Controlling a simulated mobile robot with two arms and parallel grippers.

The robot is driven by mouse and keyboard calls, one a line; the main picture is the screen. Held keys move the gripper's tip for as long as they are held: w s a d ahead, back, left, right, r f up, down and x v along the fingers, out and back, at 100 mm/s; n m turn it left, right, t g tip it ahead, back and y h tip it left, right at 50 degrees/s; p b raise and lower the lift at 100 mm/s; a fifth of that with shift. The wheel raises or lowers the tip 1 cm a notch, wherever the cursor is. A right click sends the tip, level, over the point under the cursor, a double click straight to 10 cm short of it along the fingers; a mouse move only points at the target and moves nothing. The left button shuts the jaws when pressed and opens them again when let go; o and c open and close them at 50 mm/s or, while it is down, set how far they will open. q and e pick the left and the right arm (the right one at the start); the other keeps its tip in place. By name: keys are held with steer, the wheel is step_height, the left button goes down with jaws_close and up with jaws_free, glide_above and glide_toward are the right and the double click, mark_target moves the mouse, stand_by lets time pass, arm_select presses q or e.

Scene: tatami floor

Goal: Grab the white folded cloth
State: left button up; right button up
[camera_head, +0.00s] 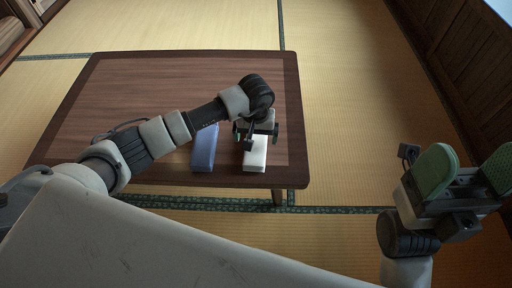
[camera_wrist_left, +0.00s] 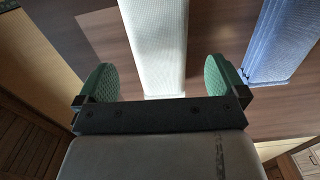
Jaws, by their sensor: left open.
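The white folded cloth (camera_head: 255,156) lies on the low wooden table near its front right corner. My left gripper (camera_head: 256,131) is above it, pointing down, and hides its far part in the head view. In the left wrist view the cloth (camera_wrist_left: 158,45) runs between the two green fingers of the left gripper (camera_wrist_left: 160,82). The fingers are apart, one on each side, and hold nothing. My right gripper (camera_head: 464,172) is at the right, off the table, with its green pads apart and nothing between them.
A blue folded cloth (camera_head: 204,149) lies just left of the white one, and it also shows in the left wrist view (camera_wrist_left: 285,40). The dark wooden table (camera_head: 130,85) is otherwise bare. Tatami floor (camera_head: 340,90) surrounds it, with a wooden wall at the right.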

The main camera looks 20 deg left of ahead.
mark_target(256, 142)
arm_select(q)
step_height(256, 142, down, 5)
steer(key=shift+w+r+b, duration=0.15)
steer(key=shift+r+b, duration=0.05)
steer(key=shift+b, duration=0.85)
steer(key=c, duration=1)
